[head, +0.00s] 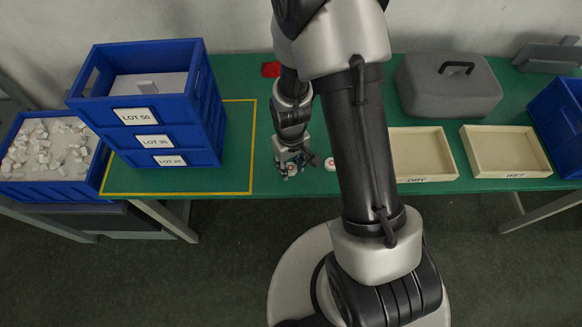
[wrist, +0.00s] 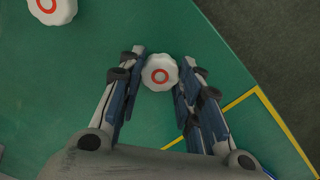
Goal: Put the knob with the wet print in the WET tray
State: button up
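A white scalloped knob (wrist: 159,73) with a red ring print sits between the fingers of my gripper (wrist: 161,70) in the wrist view. The fingers press close on both its sides, with no clear gap. In the head view my gripper (head: 291,165) is low at the green table, and this knob is partly hidden. A second white knob (wrist: 52,10) with a red ring lies apart on the table; the head view shows it right of my gripper (head: 330,164). I cannot tell by look which print is wet. The WET tray (head: 512,174) is at the right, with bare floor.
The DRY tray (head: 426,178) stands left of the WET tray, partly behind my arm. A grey case (head: 447,88) is behind them and a blue bin (head: 562,125) is at far right. Stacked blue LOT crates (head: 150,130) and a bin of white parts (head: 45,188) stand left.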

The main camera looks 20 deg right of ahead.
aim_at(291, 168)
jog(key=shift+c, duration=0.9)
jog(key=shift+r+p, duration=3.8)
jog(key=shift+r, duration=1.25)
jog(key=shift+c, duration=0.2)
